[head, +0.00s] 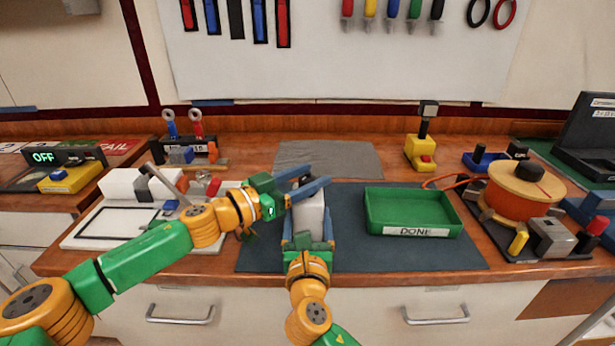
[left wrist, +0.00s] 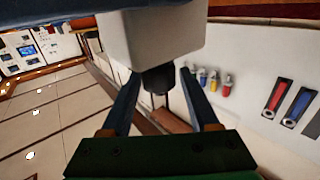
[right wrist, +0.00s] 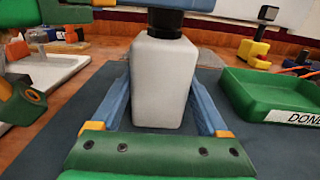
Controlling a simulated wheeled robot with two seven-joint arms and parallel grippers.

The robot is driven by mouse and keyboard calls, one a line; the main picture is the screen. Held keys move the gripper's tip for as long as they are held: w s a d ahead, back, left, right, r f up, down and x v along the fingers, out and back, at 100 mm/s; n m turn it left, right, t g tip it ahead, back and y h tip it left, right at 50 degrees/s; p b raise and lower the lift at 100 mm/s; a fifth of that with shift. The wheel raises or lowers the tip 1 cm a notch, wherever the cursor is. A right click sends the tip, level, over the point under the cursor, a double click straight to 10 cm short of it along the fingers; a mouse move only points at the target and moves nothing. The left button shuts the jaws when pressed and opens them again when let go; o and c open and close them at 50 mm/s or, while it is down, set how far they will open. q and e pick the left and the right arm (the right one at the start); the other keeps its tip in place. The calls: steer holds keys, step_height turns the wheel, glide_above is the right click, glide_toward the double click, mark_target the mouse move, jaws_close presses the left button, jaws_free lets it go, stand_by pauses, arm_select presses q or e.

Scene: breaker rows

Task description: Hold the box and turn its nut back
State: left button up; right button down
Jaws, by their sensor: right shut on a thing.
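A pale grey box (head: 309,214) stands upright above the dark mat. My right gripper (right wrist: 163,90) is shut on its sides, one blue finger on each side. The black nut (right wrist: 165,22) sits on top of the box; it also shows in the left wrist view (left wrist: 158,78). My left gripper (head: 318,178) comes in from the left at the height of the nut. Its two fingers (left wrist: 160,80) are open, one on each side of the nut, with a visible gap to it. In the head view the left fingers partly hide the nut.
A green tray (head: 412,234) marked DONE stands on the dark mat (head: 452,254) just right of the box. A white board (head: 85,240) with small parts lies left, under my left arm. A yellow device (head: 420,152) stands behind the tray. An orange spool (head: 524,188) stands far right.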

arm_select(q)
jaws_close()
steer(key=n+t+y, duration=0.1)
steer(key=y, duration=0.1)
steer(key=n+t+y, duration=0.2)
steer(key=shift+s+d+t, duration=0.1)
steer(key=shift+d+t, duration=0.1)
steer(key=shift+t, duration=0.1)
steer(key=shift+a+n+t+y, duration=0.15)
steer(key=shift+n+t+y, duration=0.25)
steer(key=shift+n+y, duration=0.45)
steer(key=shift+o, duration=1.7)
jaws_free()
steer(key=shift+a, duration=0.1)
steer(key=v, duration=1.1)
steer(key=shift+s+a, duration=0.2)
steer(key=shift+s, duration=0.15)
steer(key=shift+f, duration=0.1)
